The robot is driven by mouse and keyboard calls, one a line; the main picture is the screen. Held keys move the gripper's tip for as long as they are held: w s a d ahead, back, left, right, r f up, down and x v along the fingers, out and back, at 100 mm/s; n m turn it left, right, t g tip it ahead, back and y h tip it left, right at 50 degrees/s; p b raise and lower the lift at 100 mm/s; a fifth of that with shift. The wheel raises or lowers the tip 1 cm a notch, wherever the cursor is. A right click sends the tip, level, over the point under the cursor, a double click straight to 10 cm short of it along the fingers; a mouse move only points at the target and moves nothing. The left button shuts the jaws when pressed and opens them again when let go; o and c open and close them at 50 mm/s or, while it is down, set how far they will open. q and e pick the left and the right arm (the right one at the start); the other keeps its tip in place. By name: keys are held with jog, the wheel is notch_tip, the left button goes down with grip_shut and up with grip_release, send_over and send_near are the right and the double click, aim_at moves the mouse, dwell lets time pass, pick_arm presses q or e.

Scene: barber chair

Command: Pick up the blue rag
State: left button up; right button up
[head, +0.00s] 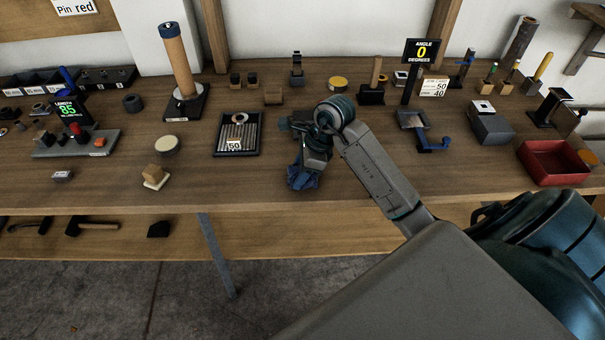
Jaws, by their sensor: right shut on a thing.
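The blue rag (302,179) is a small dark-blue crumpled cloth near the front edge of the wooden bench, just right of the black tray. My right gripper (308,165) reaches in from the right, points down over the rag and is shut on it. The fingertips are partly hidden by the wrist and the cloth. I cannot tell whether the rag is clear of the bench top. My left gripper is not in view.
A black ribbed tray (218,148) lies left of the rag. A small brown block on a white base (155,177) is farther left. A blue-handled crank device (430,147) and a red bin (524,152) stand to the right. The bench front by the rag is clear.

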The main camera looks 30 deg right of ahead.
aim_at(297, 172)
jog(key=shift+r, duration=0.1)
